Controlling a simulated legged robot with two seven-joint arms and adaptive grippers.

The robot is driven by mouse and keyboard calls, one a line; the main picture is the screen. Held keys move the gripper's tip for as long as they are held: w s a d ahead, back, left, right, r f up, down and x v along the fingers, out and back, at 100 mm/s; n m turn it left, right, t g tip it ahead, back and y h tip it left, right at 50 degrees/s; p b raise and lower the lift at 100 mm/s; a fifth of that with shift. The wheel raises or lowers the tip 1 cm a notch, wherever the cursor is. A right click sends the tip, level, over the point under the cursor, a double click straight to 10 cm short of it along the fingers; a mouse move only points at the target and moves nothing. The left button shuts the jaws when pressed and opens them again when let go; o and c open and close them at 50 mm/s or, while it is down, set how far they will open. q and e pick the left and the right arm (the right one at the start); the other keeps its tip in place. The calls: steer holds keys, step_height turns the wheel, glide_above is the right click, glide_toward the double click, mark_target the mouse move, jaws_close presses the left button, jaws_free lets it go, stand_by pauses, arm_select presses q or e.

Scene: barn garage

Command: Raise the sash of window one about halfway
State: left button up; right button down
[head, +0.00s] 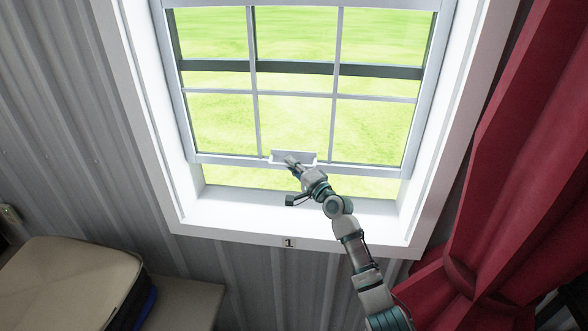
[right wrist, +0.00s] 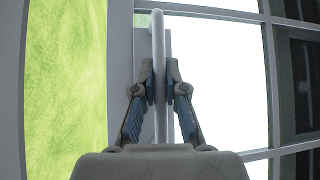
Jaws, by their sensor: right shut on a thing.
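Window one has a white frame with a "1" label (head: 289,243) below its sill. Its sash (head: 230,161) is partly raised in the head view. A strip of green shows between the sash's bottom rail and the sill (head: 235,210). A pale handle (head: 304,156) sits at the middle of the bottom rail. My right gripper (head: 292,164) is at this handle. In the right wrist view the gripper (right wrist: 160,85) is shut on the handle bar (right wrist: 159,50), one finger on each side. My left gripper is not in view.
A red curtain (head: 520,170) hangs at the right of the window. A beige padded object (head: 75,280) and a pale surface (head: 185,303) are at the lower left. Corrugated grey wall (head: 70,120) surrounds the window frame.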

steer(key=shift+r, duration=0.2)
steer(key=shift+a, duration=0.1)
steer(key=c, duration=1.4)
jaws_free()
steer(key=shift+o, duration=1)
steer(key=shift+a, duration=0.2)
steer(key=shift+s+d+f, duration=0.2)
steer(key=shift+s+d, duration=0.15)
steer(key=shift+s, duration=0.1)
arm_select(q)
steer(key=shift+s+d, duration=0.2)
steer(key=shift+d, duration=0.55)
arm_select(e)
steer(key=v, duration=1)
steer(key=shift+s+d, duration=0.15)
steer(key=shift+s, duration=0.2)
